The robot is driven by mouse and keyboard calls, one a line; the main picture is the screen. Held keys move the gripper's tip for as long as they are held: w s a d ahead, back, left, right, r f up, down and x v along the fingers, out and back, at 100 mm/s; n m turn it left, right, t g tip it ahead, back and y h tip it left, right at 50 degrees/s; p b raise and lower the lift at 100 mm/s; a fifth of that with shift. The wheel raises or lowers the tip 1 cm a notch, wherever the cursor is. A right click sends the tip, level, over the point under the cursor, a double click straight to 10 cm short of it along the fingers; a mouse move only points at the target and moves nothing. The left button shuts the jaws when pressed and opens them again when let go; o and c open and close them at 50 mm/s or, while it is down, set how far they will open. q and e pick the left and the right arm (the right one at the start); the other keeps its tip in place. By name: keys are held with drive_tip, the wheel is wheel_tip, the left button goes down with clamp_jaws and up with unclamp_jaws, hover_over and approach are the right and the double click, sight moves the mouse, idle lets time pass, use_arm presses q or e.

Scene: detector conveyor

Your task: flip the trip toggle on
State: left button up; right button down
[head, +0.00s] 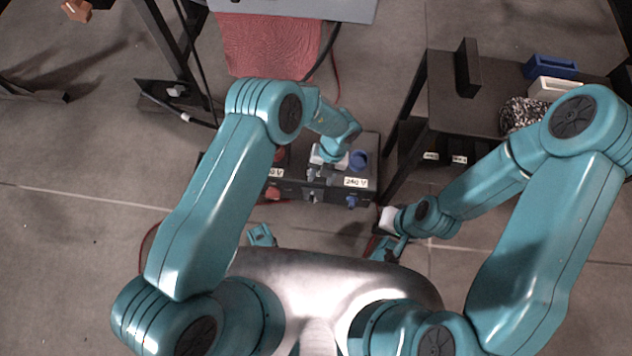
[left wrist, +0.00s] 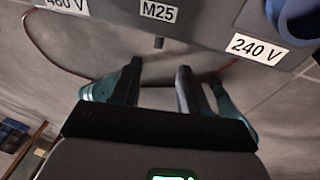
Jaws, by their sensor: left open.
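A dark control box (head: 335,200) stands on the floor in the head view, labelled 240 V and, partly hidden, another voltage. In the left wrist view its face (left wrist: 205,25) crosses the top, with an M25 label. A small dark stub (left wrist: 158,43), which looks like the trip toggle, sticks out below that label. I cannot make it out in the head view. My left gripper (left wrist: 160,68) is open and empty, its fingertips just short of the stub and apart from it. In the head view the left gripper (head: 316,174) is over the box. My right gripper (head: 386,248) hangs right of the box; its jaws are unclear.
A blue socket (head: 358,160) is on the box's right side, partly seen in the left wrist view (left wrist: 300,18). A dark table (head: 445,110) with blue and white bins stands at the right. A red cloth-like panel (head: 265,45) is behind the box. Cables lie on the floor.

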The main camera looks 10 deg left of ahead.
use_arm(q)
drive_tip(key=p+v, duration=0.1)
drive_tip(key=v, duration=0.4)
drive_tip(key=shift+w+d+r, duration=0.1)
drive_tip(key=shift+r, duration=0.2)
